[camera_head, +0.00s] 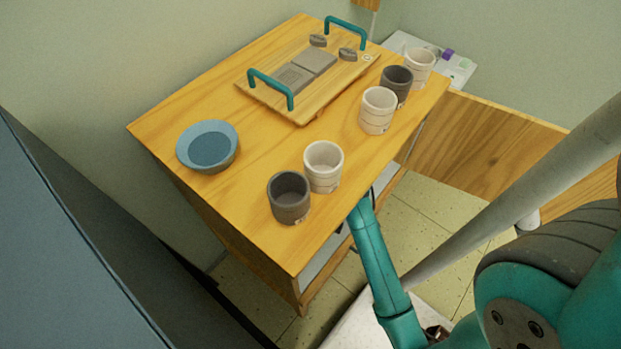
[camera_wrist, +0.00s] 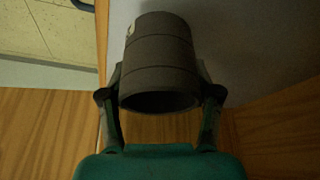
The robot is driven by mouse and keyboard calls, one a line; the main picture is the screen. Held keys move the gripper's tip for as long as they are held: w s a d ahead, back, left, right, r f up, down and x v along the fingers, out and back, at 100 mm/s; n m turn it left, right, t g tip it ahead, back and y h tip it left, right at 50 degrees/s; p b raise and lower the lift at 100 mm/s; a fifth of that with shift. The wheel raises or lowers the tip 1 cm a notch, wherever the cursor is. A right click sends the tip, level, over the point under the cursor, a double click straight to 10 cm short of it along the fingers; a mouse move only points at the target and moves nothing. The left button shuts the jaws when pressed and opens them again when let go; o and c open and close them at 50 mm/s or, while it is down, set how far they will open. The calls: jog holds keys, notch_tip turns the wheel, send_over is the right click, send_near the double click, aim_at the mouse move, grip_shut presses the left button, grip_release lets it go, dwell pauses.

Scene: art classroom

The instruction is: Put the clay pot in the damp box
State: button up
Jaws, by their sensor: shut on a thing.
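In the wrist view my gripper (camera_wrist: 160,82) is shut on a dark grey clay pot (camera_wrist: 160,55), with one finger on each side. The pot has ring lines, a small pale label, and its dark open mouth faces the camera. In the head view my teal arm reaches to the near right edge of the table; my gripper and the held pot are hidden there behind or below the tabletop. I cannot clearly tell which thing is the damp box. A pale surface (camera_wrist: 235,40) lies behind the pot, beside wooden panels.
On the wooden table (camera_head: 230,220) stand a dark pot (camera_head: 289,199), pale pots (camera_head: 323,168), a blue-grey bowl (camera_head: 208,147) and a tray with teal handles (camera_head: 299,112). More pots stand at the far right edge. A low wooden panel (camera_head: 500,145) is at right.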

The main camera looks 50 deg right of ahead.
jog(key=w, duration=1.2)
jog(key=shift+a, duration=0.25)
jog(key=shift+f, duration=1.75)
jog(key=o, duration=1.3)
jog(key=shift+f, duration=0.1)
jog(key=shift+c, duration=0.2)
jog(key=v, duration=0.4)
jog(key=shift+s+a+r, duration=0.1)
jog(key=shift+r, duration=0.25)
jog(key=s+a, duration=0.1)
jog(key=a, duration=0.2)
jog(key=s+a, duration=0.2)
jog(key=a, duration=0.2)
jog(key=s+a, duration=0.2)
jog(key=a, duration=0.2)
jog(key=shift+r, duration=0.2)
jog(key=shift+s, duration=0.1)
